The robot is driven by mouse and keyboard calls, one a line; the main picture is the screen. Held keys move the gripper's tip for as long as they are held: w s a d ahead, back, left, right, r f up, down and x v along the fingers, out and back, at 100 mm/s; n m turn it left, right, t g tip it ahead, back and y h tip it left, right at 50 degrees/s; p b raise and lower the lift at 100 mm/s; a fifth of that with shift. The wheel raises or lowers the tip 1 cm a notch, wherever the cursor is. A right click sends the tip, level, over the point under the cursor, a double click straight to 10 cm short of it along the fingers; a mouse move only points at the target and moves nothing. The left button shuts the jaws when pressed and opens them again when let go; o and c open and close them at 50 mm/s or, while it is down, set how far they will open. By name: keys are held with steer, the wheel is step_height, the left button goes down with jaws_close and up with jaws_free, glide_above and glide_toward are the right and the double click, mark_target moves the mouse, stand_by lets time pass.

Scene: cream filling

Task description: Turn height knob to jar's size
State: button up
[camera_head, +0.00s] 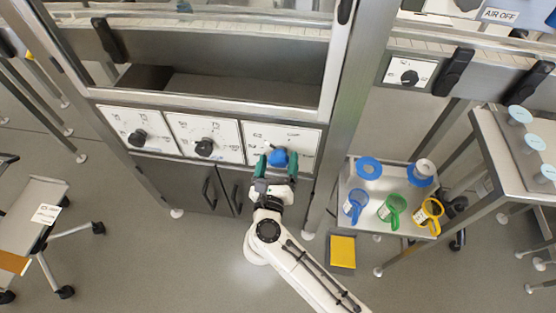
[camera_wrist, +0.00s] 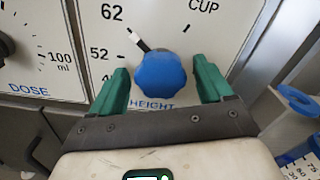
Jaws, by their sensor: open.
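The blue height knob (camera_wrist: 160,76) sits on a white panel (camera_wrist: 200,25) marked HEIGHT, with numbers including 52 and 62 at its left and CUP at its upper right. Its pointer (camera_wrist: 137,40) aims up and left, between 52 and 62 and nearer 62. In the head view the knob (camera_head: 278,158) is partly behind my fingers. My gripper (camera_wrist: 164,86) is open, with one green finger on each side of the knob; a gap shows on both sides. My gripper (camera_head: 277,163) also shows in the head view. No jar is clearly identifiable.
Two panels with black knobs (camera_head: 138,138) (camera_head: 204,148) stand left of the height panel. A small table (camera_head: 372,225) at the right holds blue, green and yellow jugs and blue rings. A metal post (camera_head: 345,110) stands close right of my gripper.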

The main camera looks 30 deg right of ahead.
steer(key=shift+w+d, duration=0.2)
steer(key=shift+c, duration=0.4)
steer(key=c, duration=0.9)
steer(key=shift+c, duration=0.2)
steer(key=shift+n+p, duration=0.3)
steer(key=shift+p, duration=0.05)
